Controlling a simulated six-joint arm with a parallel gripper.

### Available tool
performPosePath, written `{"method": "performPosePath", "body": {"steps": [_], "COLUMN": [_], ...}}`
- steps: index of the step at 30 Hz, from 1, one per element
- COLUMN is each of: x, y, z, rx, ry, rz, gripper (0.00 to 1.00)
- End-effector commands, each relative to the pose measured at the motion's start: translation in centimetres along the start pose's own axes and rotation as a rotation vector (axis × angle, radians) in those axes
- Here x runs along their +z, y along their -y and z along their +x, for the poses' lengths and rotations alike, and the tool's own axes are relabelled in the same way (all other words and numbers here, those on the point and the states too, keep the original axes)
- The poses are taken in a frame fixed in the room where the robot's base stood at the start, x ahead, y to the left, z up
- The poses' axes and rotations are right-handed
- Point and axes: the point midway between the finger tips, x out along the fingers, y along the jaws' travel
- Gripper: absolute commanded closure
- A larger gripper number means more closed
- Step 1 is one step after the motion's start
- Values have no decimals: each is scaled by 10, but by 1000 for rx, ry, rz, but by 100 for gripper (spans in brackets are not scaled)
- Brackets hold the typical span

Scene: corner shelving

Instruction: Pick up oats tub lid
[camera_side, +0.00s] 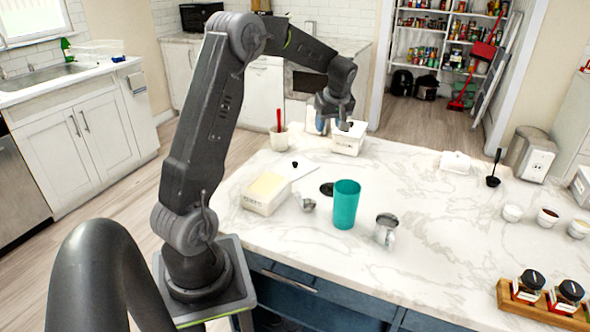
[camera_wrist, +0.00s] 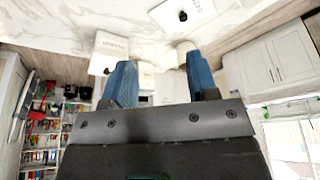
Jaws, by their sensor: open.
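My gripper (camera_side: 330,122) is open and empty, its blue fingers pointing down by a closed white tub (camera_side: 348,140) at the back of the counter. This tub has a white lid with a black knob; its label is too small to read. A second white tub (camera_side: 262,205) stands open nearer my base, with pale contents. A flat white lid (camera_side: 300,172) with a black knob lies behind it. In the wrist view, my gripper (camera_wrist: 161,80) has clear space between its fingers, and a white tub (camera_wrist: 108,52) shows beyond the left finger. I cannot tell which lid is the oats one.
A crock (camera_side: 279,138) with a red handle stands left of my gripper. A teal cup (camera_side: 346,206), a metal jug (camera_side: 387,228) and a small metal scoop (camera_side: 308,204) are nearer the front. A jar rack (camera_side: 545,306) is at front right.

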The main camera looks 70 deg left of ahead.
Motion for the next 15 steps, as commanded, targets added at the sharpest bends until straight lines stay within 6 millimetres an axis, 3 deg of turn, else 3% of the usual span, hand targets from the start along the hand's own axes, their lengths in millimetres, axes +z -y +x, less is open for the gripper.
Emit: {"method": "performPosePath", "body": {"steps": [1,6,10,15], "x": [-18,-59,-74,-77], "y": [2,13,20,25], "z": [28,91,115,136], "rx": [-39,-119,-148,-159], "ry": [-1,-23,-35,-37], "rz": [-78,-286,-367,-391], "gripper": [47,47,47,47]}}
